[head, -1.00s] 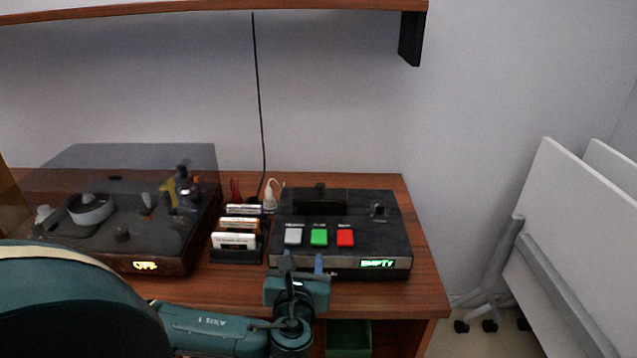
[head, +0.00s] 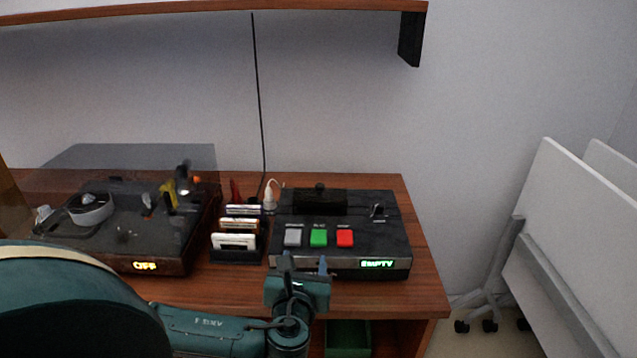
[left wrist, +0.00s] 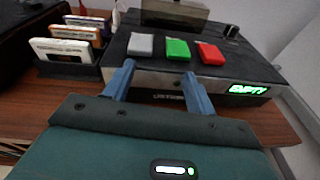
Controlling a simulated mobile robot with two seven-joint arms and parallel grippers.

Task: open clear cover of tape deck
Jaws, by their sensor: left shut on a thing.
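The black tape deck (head: 390,235) sits at the right of the wooden desk. Its front display reads EMPTY. My left gripper (head: 305,263) is at the deck's front, below the buttons and well short of the cover. Its blue fingers (left wrist: 160,80) stand apart. What lies between them is unclear; I see only the deck's front there. My right gripper is not in view.
Grey, green and red buttons (head: 318,237) are on the deck. A cassette rack (head: 238,254) stands to its left, then a record player (head: 130,235) under a smoky lid. A shelf (head: 210,10) hangs above. Folded white tables (head: 580,220) stand at right.

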